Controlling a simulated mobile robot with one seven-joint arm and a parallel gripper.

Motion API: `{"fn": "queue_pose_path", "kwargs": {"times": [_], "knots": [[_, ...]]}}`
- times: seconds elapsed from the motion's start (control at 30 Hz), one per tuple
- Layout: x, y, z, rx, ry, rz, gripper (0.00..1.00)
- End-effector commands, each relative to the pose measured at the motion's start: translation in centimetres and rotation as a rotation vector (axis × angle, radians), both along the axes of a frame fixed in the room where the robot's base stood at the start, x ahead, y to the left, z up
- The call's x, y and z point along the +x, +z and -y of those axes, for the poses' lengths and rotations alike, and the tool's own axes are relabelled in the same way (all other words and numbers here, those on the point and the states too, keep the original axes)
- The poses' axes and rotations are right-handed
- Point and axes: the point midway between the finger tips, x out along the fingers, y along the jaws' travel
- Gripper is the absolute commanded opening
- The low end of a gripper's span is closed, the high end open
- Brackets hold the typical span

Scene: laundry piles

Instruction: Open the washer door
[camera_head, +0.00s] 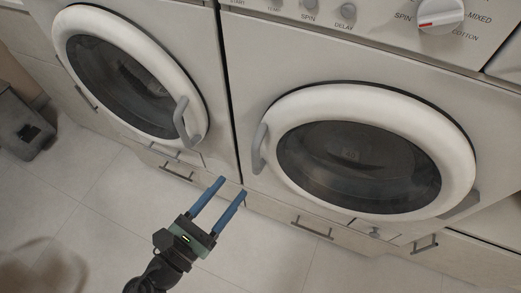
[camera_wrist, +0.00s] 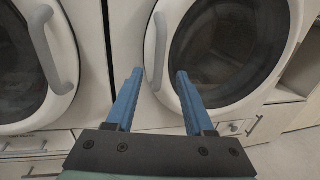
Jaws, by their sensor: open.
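Two white front-loading machines stand side by side, both with round doors shut. The right machine's panel has a dial (camera_head: 440,14) and labels such as SPIN and COTTON, so it looks like the washer. Its door (camera_head: 455,150) has a grey curved handle (camera_head: 260,148) on its left side. My gripper (camera_head: 232,187) is open and empty, below and left of that handle. In the wrist view the handle (camera_wrist: 158,45) appears between and beyond my two blue fingertips (camera_wrist: 160,73). I see no contact.
The left machine's door (camera_head: 190,85) has a grey handle (camera_head: 181,122) on its right side, near my gripper. Drawers with dark pulls (camera_head: 312,228) run below the machines. A dark grey bin (camera_head: 22,125) stands at the far left. The tiled floor (camera_head: 75,190) in front is clear.

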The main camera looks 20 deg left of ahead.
Motion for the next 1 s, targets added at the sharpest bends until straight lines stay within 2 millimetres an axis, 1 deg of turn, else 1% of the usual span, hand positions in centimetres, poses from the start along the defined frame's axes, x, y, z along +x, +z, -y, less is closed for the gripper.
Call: {"fn": "queue_pose_path", "kwargs": {"times": [0.03, 0.1, 0.3, 0.4, 0.5, 0.7, 0.93, 1.0], "knots": [[1.1, -0.1, 0.3, 0.002, -0.004, 0.003, 0.53], [2.6, -0.1, 0.7, 0.001, -0.005, 0.002, 0.53], [6.6, -0.1, 1.6, 0.003, -0.003, 0.002, 0.53], [8.2, -0.1, 2.0, 0.004, -0.004, 0.002, 0.53], [9.3, 0.0, 2.2, 0.003, -0.003, 0.002, 0.53], [10.2, 0.0, 2.4, 0.003, -0.002, 0.0, 0.53], [10.2, 0.0, 2.4, 0.003, -0.001, 0.0, 0.53], [10.2, 0.0, 2.4, 0.003, -0.001, 0.0, 0.41]]}}
